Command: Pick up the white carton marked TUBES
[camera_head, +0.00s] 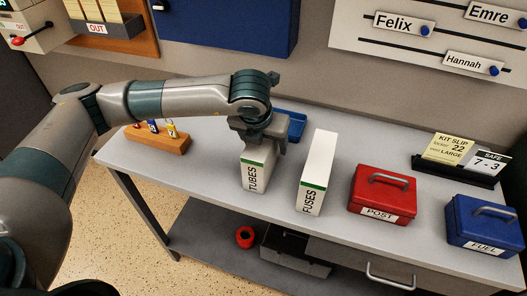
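The white carton marked TUBES (255,174) stands upright on the grey desk, with a green band above its black lettering. My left gripper (261,146) points down at the carton's top and overlaps its upper end. The gripper hides the carton's top, and I cannot tell whether the fingers touch or grip it. My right gripper is not in view.
A similar white carton marked FUSES (316,174) stands just right of it. A red POST box (382,190) and a blue FUEL box (484,222) are further right. A blue tray (291,126) lies behind, and a wooden key block (158,141) is left.

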